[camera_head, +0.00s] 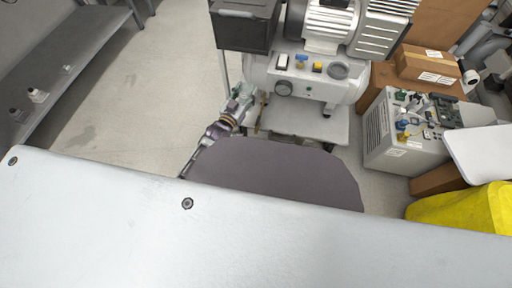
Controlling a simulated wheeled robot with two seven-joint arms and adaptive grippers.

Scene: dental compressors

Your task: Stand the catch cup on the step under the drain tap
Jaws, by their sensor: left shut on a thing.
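My left gripper (243,102) is shut at the left end of the compressor's tank, beside the step. A small pale thing shows at its fingers and looks like the catch cup, but it is too small to make out its shape or tilt. The step (315,123) is a light grey plate low under the white tank (318,84), and its visible top looks bare. A thin brass-coloured part (262,113) hangs just right of the gripper; I cannot tell whether it is the drain tap. My right gripper is not in view.
A dark box (243,27) stands at the tank's upper left. A grey cabinet (390,143) with small parts on top, a cardboard box (427,64) and a yellow thing (465,210) crowd the right. A grey bench (65,55) stands far left; the floor between is clear.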

